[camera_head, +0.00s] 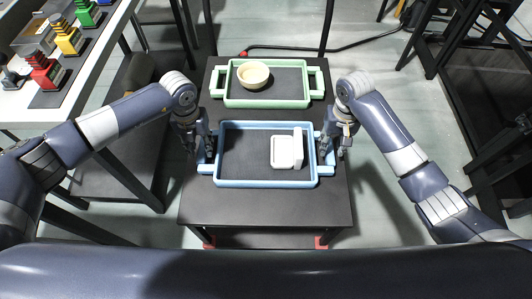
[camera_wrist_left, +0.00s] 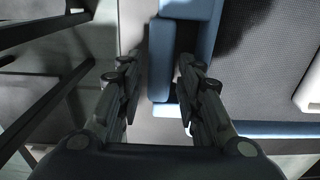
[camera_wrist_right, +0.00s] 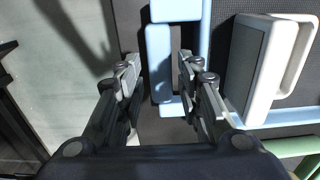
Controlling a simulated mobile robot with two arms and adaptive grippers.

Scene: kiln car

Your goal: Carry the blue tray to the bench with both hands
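The blue tray (camera_head: 266,184) lies flat on the dark top of a low kiln car (camera_head: 266,208). A white square-sided piece (camera_head: 286,152) stands in its right half. My left gripper (camera_head: 202,152) is at the tray's left handle; in the left wrist view its open fingers straddle the blue handle bar (camera_wrist_left: 162,62) with gaps. My right gripper (camera_head: 333,146) is at the right handle; in the right wrist view its open fingers straddle the light blue bar (camera_wrist_right: 158,62) with gaps. I cannot tell how deep the fingers reach.
A green tray (camera_head: 266,103) with a cream bowl (camera_head: 253,74) lies just behind the blue tray. A white table (camera_head: 95,65) with coloured stacked pieces stands at left. A dark shelf (camera_head: 112,186) lies below it. A cable (camera_head: 320,48) runs behind the car. Floor shows at right.

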